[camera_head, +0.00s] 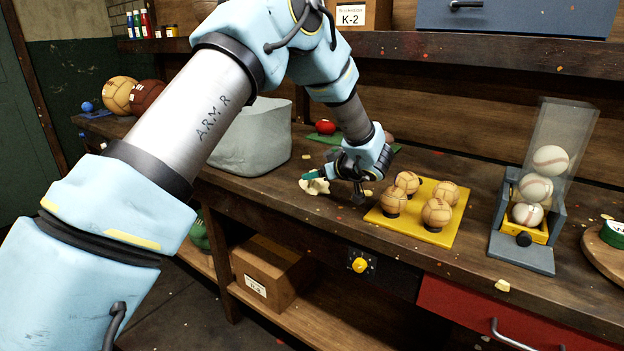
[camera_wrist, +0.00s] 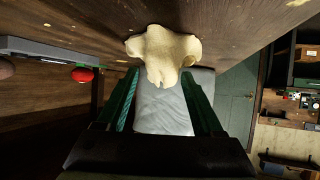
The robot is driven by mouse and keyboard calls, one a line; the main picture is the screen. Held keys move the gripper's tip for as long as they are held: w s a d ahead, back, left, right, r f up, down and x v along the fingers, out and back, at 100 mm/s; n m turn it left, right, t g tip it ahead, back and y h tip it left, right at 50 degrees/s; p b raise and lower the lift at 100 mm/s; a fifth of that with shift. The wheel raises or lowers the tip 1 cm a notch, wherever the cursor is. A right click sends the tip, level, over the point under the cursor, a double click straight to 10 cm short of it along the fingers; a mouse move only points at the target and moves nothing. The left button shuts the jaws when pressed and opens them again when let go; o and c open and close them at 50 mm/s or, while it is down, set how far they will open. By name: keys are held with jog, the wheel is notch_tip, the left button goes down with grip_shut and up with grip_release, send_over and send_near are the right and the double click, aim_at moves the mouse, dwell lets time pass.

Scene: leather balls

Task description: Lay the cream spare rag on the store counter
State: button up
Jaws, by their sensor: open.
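The cream rag (camera_head: 316,188) lies in a crumpled heap on the wooden store counter (camera_head: 285,195), near its front edge. In the wrist view the rag (camera_wrist: 163,48) is at the top middle, just beyond and partly between my fingertips. My gripper (camera_head: 325,181) is low over the counter at the rag, with its green-tipped jaws apart. In the wrist view my gripper (camera_wrist: 160,76) shows its two fingers spread, one on each side of the rag's lower part. Whether a finger touches the rag I cannot tell.
A grey bin (camera_head: 256,135) stands left of my gripper. A yellow tray (camera_head: 405,222) with several tan balls is close on the right. Further right stands a clear ball dispenser (camera_head: 565,125).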

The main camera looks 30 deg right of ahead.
jog(key=b+v, duration=0.2)
jog(key=v, duration=0.5)
jog(key=shift+s+r, duration=0.15)
jog(key=shift+s, duration=0.2)
jog(key=a, duration=0.2)
jog(key=w+a+g+y, duration=0.1)
jog(key=a, duration=0.2)
jog(key=w+a+g+y, duration=0.1)
jog(key=a, duration=0.1)
jog(key=shift+w+a+f+m, duration=0.2)
jog(key=shift+a+f+m, duration=0.1)
jog(key=shift+a+f, duration=0.1)
jog(key=a+f+g+y, duration=0.1)
jog(key=a+g, duration=0.3)
jog(key=a, duration=0.9)
jog(key=s+a+g+h, duration=0.1)
jog(key=s+a, duration=0.3)
jog(key=a, duration=0.4)
jog(key=s+a+f+m+g+h, duration=0.1)
jog(key=s+a, duration=0.3)
jog(key=a, duration=0.4)
jog(key=s+a+m+g+h, duration=0.1)
jog(key=s+a, duration=0.3)
jog(key=a, duration=0.4)
jog(key=shift+s+f+g+h, duration=0.3)
jog(key=shift+g+h, duration=0.5)
notch_tip(320, 180, up, 2)
jog(key=shift+r+p, duration=0.15)
jog(key=shift+p, duration=1.1)
